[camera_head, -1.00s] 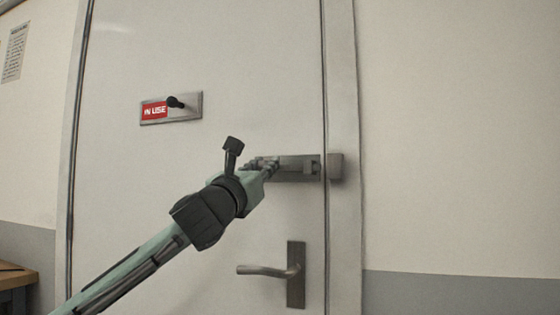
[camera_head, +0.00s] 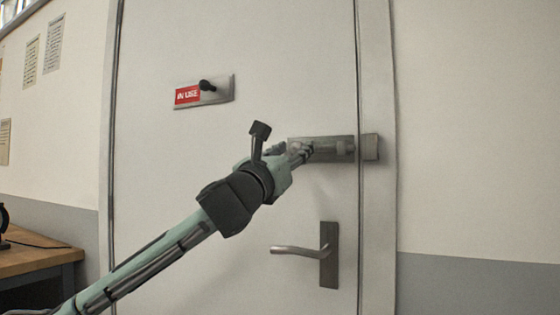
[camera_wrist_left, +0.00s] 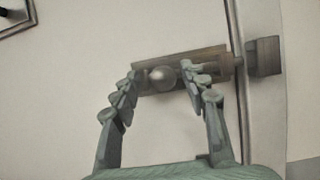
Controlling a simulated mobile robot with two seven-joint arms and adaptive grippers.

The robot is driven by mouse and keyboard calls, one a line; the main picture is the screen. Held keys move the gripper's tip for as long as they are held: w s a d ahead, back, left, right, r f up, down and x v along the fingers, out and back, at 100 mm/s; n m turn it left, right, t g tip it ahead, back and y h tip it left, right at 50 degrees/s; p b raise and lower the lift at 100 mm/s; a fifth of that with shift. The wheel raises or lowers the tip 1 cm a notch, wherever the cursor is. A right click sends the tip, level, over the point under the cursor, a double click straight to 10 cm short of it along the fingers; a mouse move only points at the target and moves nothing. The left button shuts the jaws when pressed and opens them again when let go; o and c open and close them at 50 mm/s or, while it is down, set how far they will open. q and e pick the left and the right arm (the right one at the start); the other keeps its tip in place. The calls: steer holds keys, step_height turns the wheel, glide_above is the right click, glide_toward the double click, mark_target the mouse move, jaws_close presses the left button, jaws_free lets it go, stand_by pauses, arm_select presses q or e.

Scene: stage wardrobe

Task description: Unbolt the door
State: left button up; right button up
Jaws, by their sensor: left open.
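The door (camera_head: 240,50) is pale grey and looks closed in its frame. A metal slide bolt (camera_head: 322,143) is mounted near its right edge, and the keeper (camera_head: 370,147) is on the frame beside it. In the left wrist view, the bolt's round knob (camera_wrist_left: 163,78) shows in front of the bolt plate (camera_wrist_left: 185,60), with the keeper (camera_wrist_left: 263,57) to the right. My left gripper (camera_head: 302,150) is at the bolt. Its open fingers (camera_wrist_left: 160,72) stand either side of the knob; I cannot tell whether they touch it. Whether the bar sits in the keeper is unclear. My right gripper is not in view.
A lever handle (camera_head: 310,252) is below the bolt. A red "IN USE" sign plate (camera_head: 204,92) with a black knob is at upper left on the door. A wooden table (camera_head: 40,259) stands at lower left. The wall right of the frame is bare.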

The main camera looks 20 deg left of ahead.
arm_select(q)
steer(key=v, duration=1)
steer(key=shift+s, duration=0.1)
steer(key=w+f+n+g, duration=0.1)
steer(key=w+f+n, duration=0.1)
steer(key=f, duration=0.4)
steer(key=w+f+n+g+y, duration=0.1)
steer(key=w+f+n, duration=0.1)
steer(key=f+n, duration=0.2)
steer(key=w+f+n+g, duration=0.2)
steer(key=w+f+n, duration=0.1)
steer(key=f, duration=0.4)
steer(key=shift+a+f, duration=0.2)
steer(key=shift+f, duration=0.1)
steer(key=s+a+f+n+g, duration=0.1)
steer(key=s+f+n+g, duration=0.3)
steer(key=f, duration=0.8)
steer(key=f+n+g+y, duration=0.1)
steer(key=f+n, duration=0.5)
steer(key=f, duration=0.6)
steer(key=s+a+f+n+g, duration=0.1)
steer(key=s+f+n+g, duration=0.3)
steer(key=f, duration=0.9)
steer(key=s+f+n+g, duration=0.6)
steer(key=s+f+n, duration=0.6)
steer(key=s+f, duration=1.1)
steer(key=shift+s+d, duration=0.15)
steer(key=shift+d, duration=0.25)
